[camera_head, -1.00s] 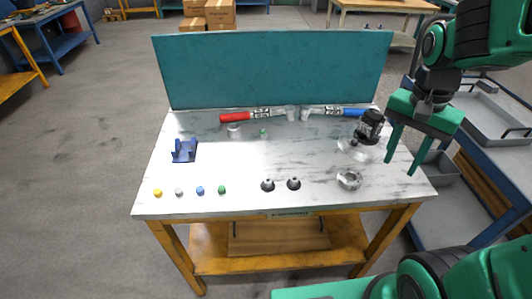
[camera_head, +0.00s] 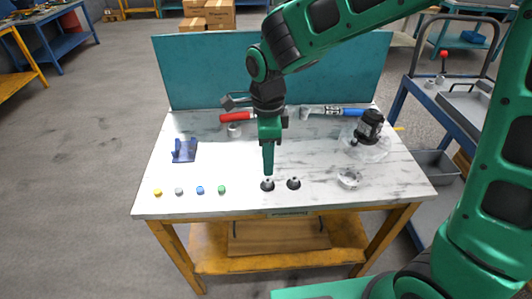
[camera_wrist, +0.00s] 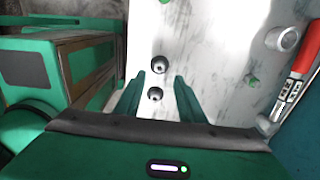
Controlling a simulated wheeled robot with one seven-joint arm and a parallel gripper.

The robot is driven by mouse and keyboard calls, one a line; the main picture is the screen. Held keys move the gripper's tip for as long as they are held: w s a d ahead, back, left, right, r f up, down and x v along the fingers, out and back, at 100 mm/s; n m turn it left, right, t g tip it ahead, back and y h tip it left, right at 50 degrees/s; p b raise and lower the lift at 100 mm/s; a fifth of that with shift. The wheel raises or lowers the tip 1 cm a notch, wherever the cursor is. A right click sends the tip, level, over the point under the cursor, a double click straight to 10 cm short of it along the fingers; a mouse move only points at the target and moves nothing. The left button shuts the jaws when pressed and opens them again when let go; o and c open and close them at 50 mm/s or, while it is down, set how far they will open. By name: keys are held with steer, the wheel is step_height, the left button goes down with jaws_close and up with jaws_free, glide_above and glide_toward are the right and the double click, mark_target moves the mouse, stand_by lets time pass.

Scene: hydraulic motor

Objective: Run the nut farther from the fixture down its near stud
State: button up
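Two dark, cone-shaped pieces with small light centres, the left one (camera_head: 267,184) and the right one (camera_head: 293,183), stand upright near the table's front edge. They look like the nuts. My gripper (camera_head: 268,172) points down just above the left one. In the wrist view my gripper (camera_wrist: 162,88) is open and empty, with both dark pieces (camera_wrist: 158,65) (camera_wrist: 155,94) showing between and beyond its fingers. The dark motor-like body (camera_head: 369,124) stands at the right on a pale round base, perhaps the fixture. I cannot make out the studs.
A silver ring (camera_head: 348,178) lies at the front right. Small yellow (camera_head: 158,192), grey, blue and green (camera_head: 222,189) pieces line the front left. A blue bracket (camera_head: 184,151) stands at the left. Red-handled (camera_head: 232,118) and blue-handled (camera_head: 352,112) tools lie at the back.

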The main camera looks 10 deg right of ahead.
mark_target(268, 181)
steer(key=shift+f, duration=4)
steer(key=shift+s+d+f, duration=0.1)
steer(key=shift+s, duration=0.05)
steer(key=c, duration=0.6)
steer(key=shift+o, duration=0.2)
steer(key=shift+r, duration=3.05)
